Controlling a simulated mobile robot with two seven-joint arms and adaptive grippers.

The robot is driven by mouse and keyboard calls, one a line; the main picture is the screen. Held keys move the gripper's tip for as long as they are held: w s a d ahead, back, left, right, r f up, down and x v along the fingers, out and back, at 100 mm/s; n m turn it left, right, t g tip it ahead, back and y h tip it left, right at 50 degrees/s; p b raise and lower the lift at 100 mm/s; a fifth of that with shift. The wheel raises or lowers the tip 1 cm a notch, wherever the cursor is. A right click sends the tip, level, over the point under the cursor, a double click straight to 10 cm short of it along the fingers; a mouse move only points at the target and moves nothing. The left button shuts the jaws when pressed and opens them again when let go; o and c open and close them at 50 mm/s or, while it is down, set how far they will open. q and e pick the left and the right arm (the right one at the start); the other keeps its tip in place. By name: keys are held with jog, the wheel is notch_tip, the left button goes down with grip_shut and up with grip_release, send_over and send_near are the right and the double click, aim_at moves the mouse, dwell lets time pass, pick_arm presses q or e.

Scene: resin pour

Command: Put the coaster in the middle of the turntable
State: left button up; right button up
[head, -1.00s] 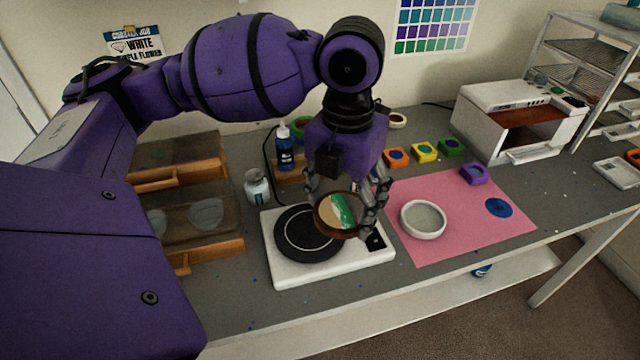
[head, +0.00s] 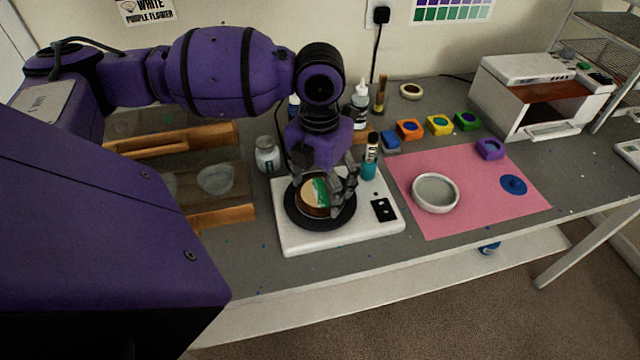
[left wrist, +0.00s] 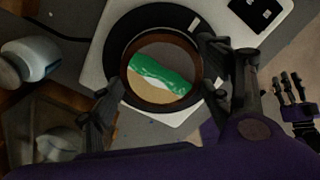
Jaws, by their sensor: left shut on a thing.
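The coaster (head: 314,195) is a round disc with a brown rim and a green, white and tan face. It also shows in the left wrist view (left wrist: 160,78). My left gripper (head: 325,186) is shut on it, with fingers on both sides in the left wrist view (left wrist: 163,95). The turntable (head: 322,224) is a round black disc on a white base. The coaster is over its middle area; whether it touches the disc I cannot tell. The turntable's black rim shows around the coaster in the left wrist view (left wrist: 117,48). My right gripper (left wrist: 297,97) shows at that view's right edge, its jaw state unclear.
A jar (head: 267,157) stands left of the turntable base, and a teal bottle (head: 370,160) stands behind it. A pink mat (head: 460,205) with a white round dish (head: 435,194) lies to the right. Several coloured pots stand behind the mat.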

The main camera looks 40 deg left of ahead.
aim_at(319, 192)
pick_arm(q)
jog(key=o, duration=1.2)
jog(key=shift+f, duration=0.1)
notch_tip(319, 192, up, 12)
jog(key=shift+r+p, duration=0.15)
jog(key=shift+p, duration=0.3)
